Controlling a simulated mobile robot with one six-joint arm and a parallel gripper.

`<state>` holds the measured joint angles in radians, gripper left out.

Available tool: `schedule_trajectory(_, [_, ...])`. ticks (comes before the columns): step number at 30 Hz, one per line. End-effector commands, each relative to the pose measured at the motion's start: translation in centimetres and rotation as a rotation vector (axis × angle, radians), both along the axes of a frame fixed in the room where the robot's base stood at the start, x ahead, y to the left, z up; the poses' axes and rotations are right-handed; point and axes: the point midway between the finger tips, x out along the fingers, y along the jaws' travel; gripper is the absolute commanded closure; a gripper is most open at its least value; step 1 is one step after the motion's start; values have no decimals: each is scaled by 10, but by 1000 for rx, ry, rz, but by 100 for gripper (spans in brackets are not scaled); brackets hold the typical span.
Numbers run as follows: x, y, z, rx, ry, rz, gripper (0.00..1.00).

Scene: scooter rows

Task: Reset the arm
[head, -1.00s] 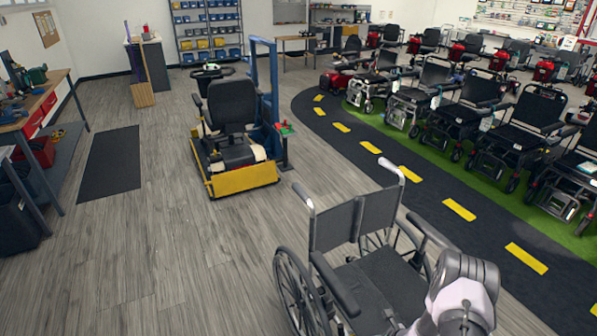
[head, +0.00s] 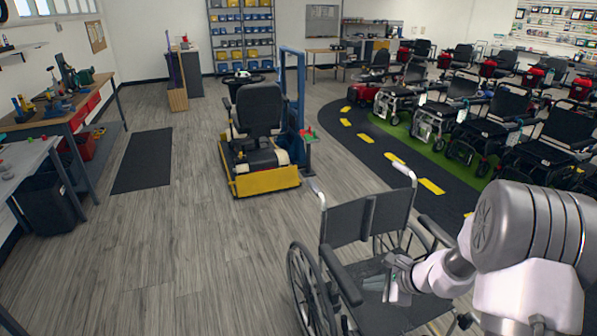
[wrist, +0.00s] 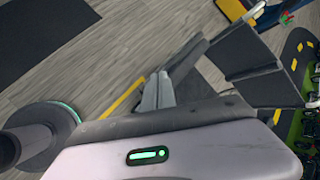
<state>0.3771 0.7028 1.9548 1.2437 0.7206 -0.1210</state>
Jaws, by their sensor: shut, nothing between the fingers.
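My gripper (head: 394,290) is in front of the wheelchair's seat in the head view, at the end of my white and grey arm, which fills the lower right. In the wrist view its two grey fingers (wrist: 157,92) are together with nothing between them. The wheelchair (head: 350,222) has a dark grey back and seat, and my arm hides part of its right side. Its dark back panels (wrist: 262,72) also show in the wrist view. I cannot tell whether the gripper touches the chair.
A yellow and blue forklift (head: 265,180) stands beyond the wheelchair. Rows of scooters and wheelchairs (head: 465,115) line the right on green flooring. A workbench (head: 50,122) stands at the left, near a dark mat (head: 143,160). The wooden floor between is open.

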Motion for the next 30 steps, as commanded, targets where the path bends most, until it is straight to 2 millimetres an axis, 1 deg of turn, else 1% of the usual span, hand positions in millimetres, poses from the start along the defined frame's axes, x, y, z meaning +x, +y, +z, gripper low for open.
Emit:
schedule_trajectory(1, [-9,23,40,-51,-57,115,100])
schedule_trajectory(2, [-21,39,64,-91,-89,198,100])
schedule_trajectory(3, [-42,59,95,-146,-129,309,100])
schedule_trajectory(5, [-80,84,132,-242,-184,468,100])
schedule_trajectory(6, [-108,97,151,-312,-218,568,100])
schedule_trajectory(8, [-153,110,171,-425,-263,705,100])
schedule_trajectory(9, [-182,114,179,-504,-289,784,100])
schedule_trajectory(12, [-241,112,185,-682,-336,930,100])
schedule_trajectory(15, [-275,103,184,-815,-363,1011,100])
schedule_trajectory(17, [-286,99,183,-864,-371,1035,100])
schedule_trajectory(19, [-292,96,182,-894,-373,1047,100])
schedule_trajectory(30, [-293,94,183,-899,-373,1049,100])
